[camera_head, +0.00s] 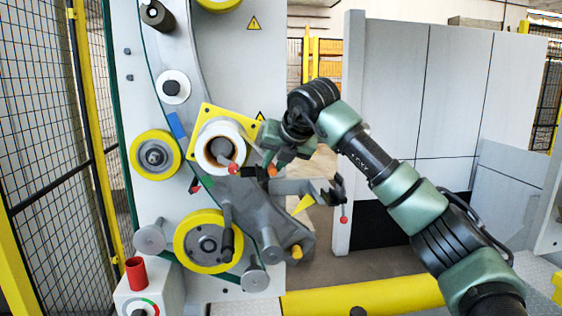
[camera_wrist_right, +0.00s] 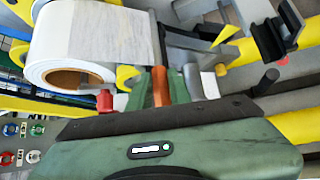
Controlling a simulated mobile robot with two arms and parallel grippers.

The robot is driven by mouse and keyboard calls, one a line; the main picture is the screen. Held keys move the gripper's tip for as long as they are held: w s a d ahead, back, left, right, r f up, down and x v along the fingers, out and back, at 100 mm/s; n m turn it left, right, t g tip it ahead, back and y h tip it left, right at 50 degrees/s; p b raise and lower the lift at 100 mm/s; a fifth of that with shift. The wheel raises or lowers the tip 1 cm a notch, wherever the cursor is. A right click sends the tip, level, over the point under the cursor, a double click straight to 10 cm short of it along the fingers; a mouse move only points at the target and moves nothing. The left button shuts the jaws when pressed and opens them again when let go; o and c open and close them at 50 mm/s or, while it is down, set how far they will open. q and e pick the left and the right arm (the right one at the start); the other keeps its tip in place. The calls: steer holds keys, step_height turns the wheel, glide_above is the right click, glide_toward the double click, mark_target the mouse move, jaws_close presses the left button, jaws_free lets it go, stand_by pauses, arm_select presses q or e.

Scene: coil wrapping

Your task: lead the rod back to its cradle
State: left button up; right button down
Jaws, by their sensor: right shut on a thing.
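My right gripper (camera_head: 271,162) is shut on the orange-brown grip of the rod (camera_head: 272,171), just right of the white roll (camera_head: 208,134). In the right wrist view the grip (camera_wrist_right: 161,86) stands between the two green fingers of the gripper (camera_wrist_right: 160,88). How far the rod extends past the fingers is hard to tell. A dark forked holder (camera_head: 338,189), which looks like the cradle, sits to the right of the gripper on a grey arm. It also shows in the right wrist view (camera_wrist_right: 268,42), with nothing seen in it. My left gripper is not in view.
The white roll (camera_wrist_right: 95,38) with its brown core lies close left of the fingers. Red balls (camera_head: 233,169) show beside the roll and under the holder (camera_head: 344,219). Yellow-rimmed wheels (camera_head: 180,240) and a grey bracket (camera_head: 262,208) crowd the machine face below.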

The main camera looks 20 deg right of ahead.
steer(key=shift+w+a+r, duration=0.1)
steer(key=shift+w+a, duration=0.1)
steer(key=shift+a, duration=0.7)
step_height(320, 180, down, 3)
steer(key=shift+f+b, duration=0.1)
steer(key=shift+b, duration=1.05)
steer(key=c, duration=1.2)
jaws_free()
